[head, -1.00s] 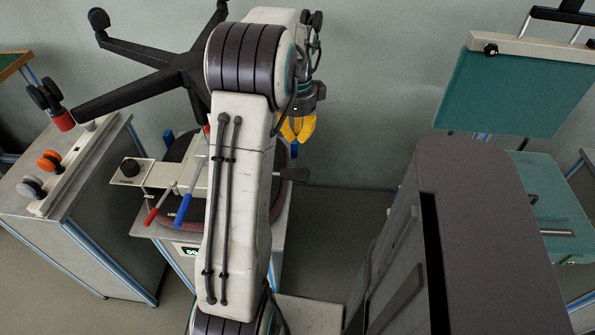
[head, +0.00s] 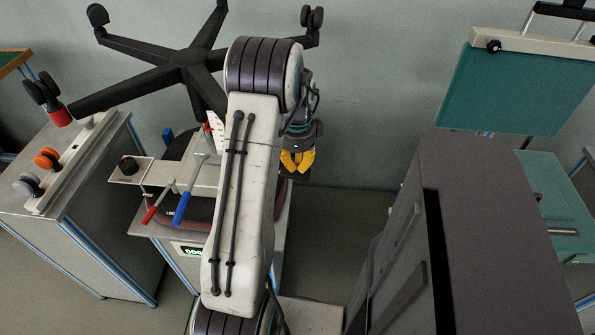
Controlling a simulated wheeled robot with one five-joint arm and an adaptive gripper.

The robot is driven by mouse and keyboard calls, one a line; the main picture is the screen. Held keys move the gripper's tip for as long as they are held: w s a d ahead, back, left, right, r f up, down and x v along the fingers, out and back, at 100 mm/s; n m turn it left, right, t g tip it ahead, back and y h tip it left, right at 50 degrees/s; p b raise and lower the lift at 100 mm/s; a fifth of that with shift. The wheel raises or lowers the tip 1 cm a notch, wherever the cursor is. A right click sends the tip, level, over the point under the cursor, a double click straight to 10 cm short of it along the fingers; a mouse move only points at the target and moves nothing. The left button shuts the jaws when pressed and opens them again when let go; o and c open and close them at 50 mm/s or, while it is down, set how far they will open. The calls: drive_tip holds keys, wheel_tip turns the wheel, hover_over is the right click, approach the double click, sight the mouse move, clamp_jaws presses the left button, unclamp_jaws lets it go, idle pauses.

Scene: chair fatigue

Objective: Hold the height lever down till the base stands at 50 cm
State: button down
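The black five-star chair base (head: 188,62) stands upside down at the upper left, casters out. Below it the dark seat (head: 200,212) lies on a test table, mostly hidden by my arm. My gripper (head: 298,168), with yellow fingers, points down at the seat's right side. A small dark end of the height lever (head: 302,176) seems to show by the fingertips; I cannot tell whether they touch it. The finger gap is too small to judge.
A digital display (head: 192,251) is partly covered by my arm.

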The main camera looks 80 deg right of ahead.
sight(297, 179)
drive_tip(key=shift+f, duration=1.2)
wheel_tip(297, 179, down, 6)
drive_tip(key=b, duration=0.4)
drive_tip(key=shift+a+r, duration=0.15)
drive_tip(key=shift+r, duration=0.05)
drive_tip(key=shift+a+f, duration=0.1)
idle(0.4)
drive_tip(key=s+r+p, duration=0.3)
drive_tip(key=r+p, duration=0.1)
drive_tip(key=r, duration=1)
drive_tip(key=shift+s+d, duration=0.25)
drive_tip(key=shift+d, duration=0.15)
